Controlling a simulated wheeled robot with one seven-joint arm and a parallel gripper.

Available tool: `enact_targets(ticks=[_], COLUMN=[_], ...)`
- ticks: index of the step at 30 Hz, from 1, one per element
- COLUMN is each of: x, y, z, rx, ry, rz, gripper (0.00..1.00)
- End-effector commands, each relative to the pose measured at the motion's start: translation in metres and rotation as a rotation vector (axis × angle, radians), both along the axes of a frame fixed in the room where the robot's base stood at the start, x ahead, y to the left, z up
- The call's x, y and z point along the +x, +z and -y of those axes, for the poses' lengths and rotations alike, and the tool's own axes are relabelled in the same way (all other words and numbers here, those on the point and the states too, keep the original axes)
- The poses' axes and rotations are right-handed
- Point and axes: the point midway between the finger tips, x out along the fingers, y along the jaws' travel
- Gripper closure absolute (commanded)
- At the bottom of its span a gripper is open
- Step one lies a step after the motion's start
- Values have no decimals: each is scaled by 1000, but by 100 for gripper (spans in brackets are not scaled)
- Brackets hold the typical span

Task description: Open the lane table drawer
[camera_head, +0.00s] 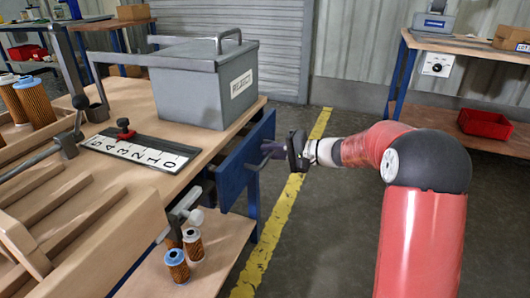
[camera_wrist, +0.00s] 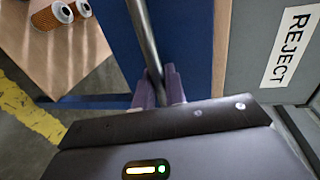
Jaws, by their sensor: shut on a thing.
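The lane table (camera_head: 225,127) has a blue drawer front (camera_head: 240,163) under its right edge, close to the tabletop. In the wrist view, the purple fingers of my gripper (camera_wrist: 159,88) are shut around the handle (camera_wrist: 146,38), with the blue drawer front (camera_wrist: 186,45) behind. The inside of the drawer is hidden.
A grey REJECT bin (camera_head: 205,85) and a numbered strip (camera_head: 140,152) are on the tabletop. Filter cartridges (camera_head: 177,265) stand on the lower shelf (camera_head: 215,268). A bench with a red bin (camera_head: 485,124) is at the right. Floor beside the drawer is clear.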

Motion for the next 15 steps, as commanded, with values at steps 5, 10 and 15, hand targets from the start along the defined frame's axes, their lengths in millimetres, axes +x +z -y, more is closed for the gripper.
enact_targets(ticks=[5,10,15], x=[-13,-28,-42], y=[-5,-4,-3], z=[38,80,118], rx=[-2,-2,-2], ry=[-5,-6,-5], rz=[2,2,-1], gripper=[100,100,100])
